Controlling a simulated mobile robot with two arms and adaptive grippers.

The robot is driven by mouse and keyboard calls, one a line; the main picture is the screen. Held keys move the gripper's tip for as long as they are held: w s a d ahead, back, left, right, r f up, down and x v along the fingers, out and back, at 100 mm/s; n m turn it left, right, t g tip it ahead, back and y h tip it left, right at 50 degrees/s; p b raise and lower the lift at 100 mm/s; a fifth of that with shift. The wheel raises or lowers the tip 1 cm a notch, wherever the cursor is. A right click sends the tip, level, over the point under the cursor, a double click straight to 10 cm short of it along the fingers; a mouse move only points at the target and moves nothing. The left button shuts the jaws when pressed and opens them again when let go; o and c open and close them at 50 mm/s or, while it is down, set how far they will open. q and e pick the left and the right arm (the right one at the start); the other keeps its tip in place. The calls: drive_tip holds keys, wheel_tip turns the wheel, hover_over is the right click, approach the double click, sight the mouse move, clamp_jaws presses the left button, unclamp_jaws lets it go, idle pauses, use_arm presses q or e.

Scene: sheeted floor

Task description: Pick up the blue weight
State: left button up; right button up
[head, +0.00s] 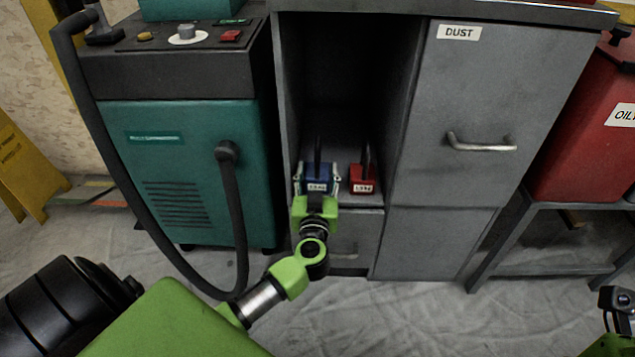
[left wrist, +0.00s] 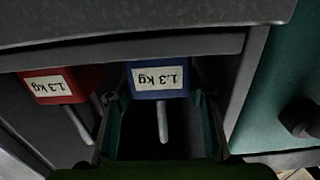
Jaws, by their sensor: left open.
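The blue weight (head: 319,177) stands on a shelf in the open grey cabinet, with a grey upright handle and a white front label. In the left wrist view the blue weight (left wrist: 160,77) appears upside down, labelled 1.3 kg. My left gripper (head: 318,183) is at its front, open, with one finger on each side of it. In the left wrist view my left gripper (left wrist: 160,98) has its fingers either side of the weight; I cannot tell whether they touch it. My right gripper (head: 617,300) shows only partly at the right edge, and its jaws are unclear.
A red weight (head: 361,179) stands close to the right of the blue one. The cabinet's side walls and top bound the opening. A grey DUST door (head: 460,110) is at right. A teal machine (head: 180,170) with a black hose stands left. A red box (head: 590,140) is far right.

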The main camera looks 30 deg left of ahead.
use_arm(q)
drive_tip(key=shift+w+a, duration=0.25)
drive_tip(key=shift+w, duration=0.05)
drive_tip(key=c, duration=1.3)
drive_tip(key=shift+r, duration=0.25)
clamp_jaws()
drive_tip(key=shift+r, duration=0.1)
